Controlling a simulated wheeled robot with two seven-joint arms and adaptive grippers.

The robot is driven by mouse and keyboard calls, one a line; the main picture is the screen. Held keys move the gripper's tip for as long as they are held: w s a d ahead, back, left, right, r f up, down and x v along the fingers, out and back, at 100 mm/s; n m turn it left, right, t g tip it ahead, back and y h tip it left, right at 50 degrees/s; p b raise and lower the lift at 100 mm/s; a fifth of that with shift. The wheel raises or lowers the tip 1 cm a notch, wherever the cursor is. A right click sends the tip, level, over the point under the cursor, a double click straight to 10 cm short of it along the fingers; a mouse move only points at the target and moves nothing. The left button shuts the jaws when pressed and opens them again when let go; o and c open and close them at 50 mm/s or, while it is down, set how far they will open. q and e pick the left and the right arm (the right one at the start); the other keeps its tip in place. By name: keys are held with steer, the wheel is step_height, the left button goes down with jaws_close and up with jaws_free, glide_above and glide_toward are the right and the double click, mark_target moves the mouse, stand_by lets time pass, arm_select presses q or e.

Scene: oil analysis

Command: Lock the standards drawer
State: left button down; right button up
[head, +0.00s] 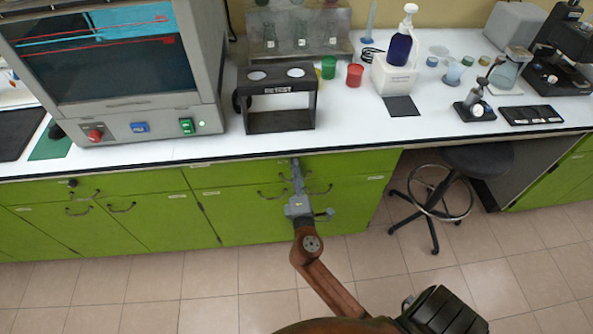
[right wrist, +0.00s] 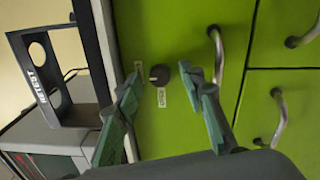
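The green drawer front (right wrist: 185,30) carries a small dark round lock knob (right wrist: 160,74) with a pale mark on it. White labels sit beside the knob, too small to read surely. My right gripper (right wrist: 159,82) is open, its two green fingers on either side of the knob with gaps showing; how far their tips are from the front I cannot tell. In the head view my right gripper (head: 296,165) is at the drawer front just below the counter edge and hides the knob. The drawer appears closed. My left gripper is not in view.
Curved metal handles (right wrist: 217,55) stick out near the right finger. The black RETEST stand (head: 280,119) is on the white counter (head: 330,137) above. Another dark knob (head: 73,183) is on a drawer at the left. A stool (head: 440,190) stands right; the floor before the cabinets is clear.

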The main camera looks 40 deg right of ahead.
steer(key=v, duration=1.2)
steer(key=shift+f, duration=0.1)
